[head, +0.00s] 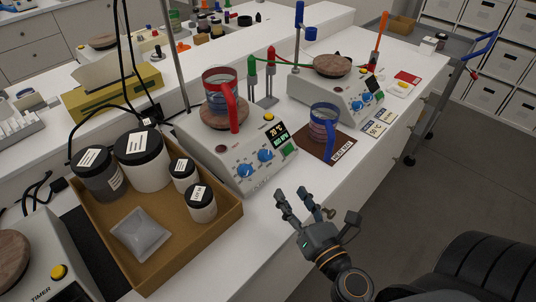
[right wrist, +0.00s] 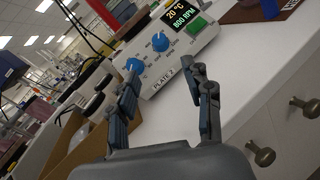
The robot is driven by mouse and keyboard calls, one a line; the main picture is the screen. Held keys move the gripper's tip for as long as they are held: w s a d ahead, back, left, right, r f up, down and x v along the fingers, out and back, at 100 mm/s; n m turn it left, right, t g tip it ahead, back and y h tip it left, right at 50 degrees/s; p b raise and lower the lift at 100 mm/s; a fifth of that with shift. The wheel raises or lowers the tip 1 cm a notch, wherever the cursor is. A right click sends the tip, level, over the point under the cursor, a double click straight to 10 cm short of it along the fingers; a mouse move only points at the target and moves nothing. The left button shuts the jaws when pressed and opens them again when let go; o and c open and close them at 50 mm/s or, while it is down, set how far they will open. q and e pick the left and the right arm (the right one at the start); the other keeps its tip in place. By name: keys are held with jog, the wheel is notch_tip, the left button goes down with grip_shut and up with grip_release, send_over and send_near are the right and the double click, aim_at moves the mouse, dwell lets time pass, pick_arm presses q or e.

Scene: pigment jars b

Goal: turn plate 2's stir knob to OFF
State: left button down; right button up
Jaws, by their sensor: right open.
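Plate 2 (head: 222,150) is a white stirring hotplate in the middle of the bench. Its display (head: 278,133) lights up, and in the right wrist view the display (right wrist: 182,14) reads 20 °C and 800 RPM. Two blue knobs sit on its front, a left knob (head: 246,171) and a right knob (head: 265,155); both also show in the right wrist view, the left (right wrist: 135,66) and right (right wrist: 160,42). I cannot read which is stir. My right gripper (head: 292,193) is open and empty in front of the panel, apart from the knobs. My left gripper is not in view.
A red-handled beaker (head: 219,96) stands on plate 2. A brown tray (head: 222,230) of jars lies to its left. Another hotplate (head: 338,101) and a blue-handled beaker (head: 322,124) stand to its right. Drawer knobs (right wrist: 262,157) project below the bench edge.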

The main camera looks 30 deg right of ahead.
jog(key=p, duration=0.3)
send_near(269, 159)
jog(key=shift+w+r, duration=0.4)
jog(key=shift+w, duration=0.2)
jog(key=w, duration=0.2)
jog(key=w+p, duration=0.1)
jog(key=w, duration=0.3)
jog(key=shift+w+d+f+p, duration=0.25)
jog(key=shift+w+f+p, duration=0.05)
jog(key=shift+w+p, duration=0.1)
jog(key=shift+w, duration=0.3)
jog(key=shift+w+f, duration=0.1)
jog(key=shift+w, duration=0.05)
grip_shut()
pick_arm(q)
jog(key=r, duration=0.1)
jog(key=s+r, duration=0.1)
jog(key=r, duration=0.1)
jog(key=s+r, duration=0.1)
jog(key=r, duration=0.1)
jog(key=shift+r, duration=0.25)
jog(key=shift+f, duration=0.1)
